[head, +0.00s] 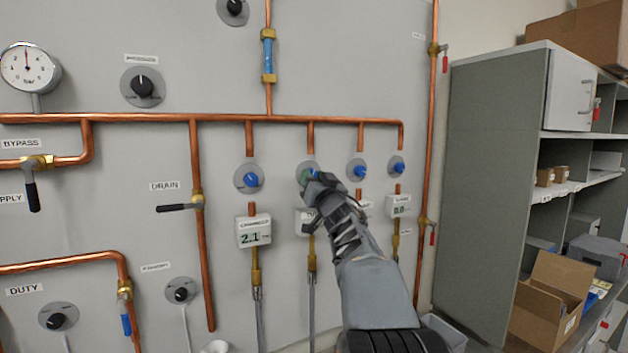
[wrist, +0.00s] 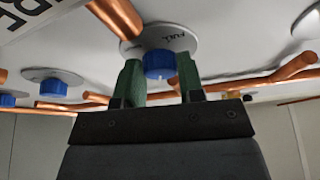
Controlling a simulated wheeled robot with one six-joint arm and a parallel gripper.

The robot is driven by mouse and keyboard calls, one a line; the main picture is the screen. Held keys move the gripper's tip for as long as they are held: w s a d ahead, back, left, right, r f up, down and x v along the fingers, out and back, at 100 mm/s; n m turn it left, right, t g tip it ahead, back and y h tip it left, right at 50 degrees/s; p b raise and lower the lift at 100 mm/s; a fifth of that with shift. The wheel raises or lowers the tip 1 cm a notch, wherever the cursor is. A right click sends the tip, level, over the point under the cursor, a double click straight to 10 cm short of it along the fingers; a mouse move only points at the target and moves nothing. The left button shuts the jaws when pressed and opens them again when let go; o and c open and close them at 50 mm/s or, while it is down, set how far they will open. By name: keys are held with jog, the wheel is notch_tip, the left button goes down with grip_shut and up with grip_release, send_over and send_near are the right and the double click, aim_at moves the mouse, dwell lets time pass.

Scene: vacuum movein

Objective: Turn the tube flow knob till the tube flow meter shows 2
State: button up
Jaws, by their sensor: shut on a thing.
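My gripper (head: 309,178) is at the second blue knob from the left in the row on the panel. In the wrist view its green fingers (wrist: 159,66) stand on both sides of this blue knob (wrist: 158,64), shut on it. The knob sits on a round grey plate (wrist: 180,42) with "FULL" printed on it. Below, the white meter (head: 303,222) of this column is mostly hidden behind my gripper. Its reading and most of its label cannot be read, so I cannot confirm that it is the tube meter.
The left neighbour knob (head: 250,179) has a chamber meter (head: 254,232) showing 2.1. Two more blue knobs (head: 357,169) (head: 397,166) are close on the right; the rightmost meter (head: 399,207) appears to show 0.0. Copper pipes (head: 311,138) run above. A grey shelf (head: 486,190) stands right.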

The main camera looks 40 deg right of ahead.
jog(key=c, duration=0.3)
jog(key=n+y, duration=0.1)
jog(key=n, duration=0.1)
jog(key=n+y+p, duration=0.1)
jog(key=n+y, duration=0.1)
jog(key=n, duration=0.1)
jog(key=shift+d, duration=0.2)
jog(key=shift+n+y+p, duration=0.3)
jog(key=shift+n+y, duration=0.4)
jog(key=shift+n, duration=0.7)
jog(key=shift+n+y+p, duration=0.3)
jog(key=shift+n+y, duration=0.4)
jog(key=shift+n, duration=1)
jog(key=o, duration=0.9)
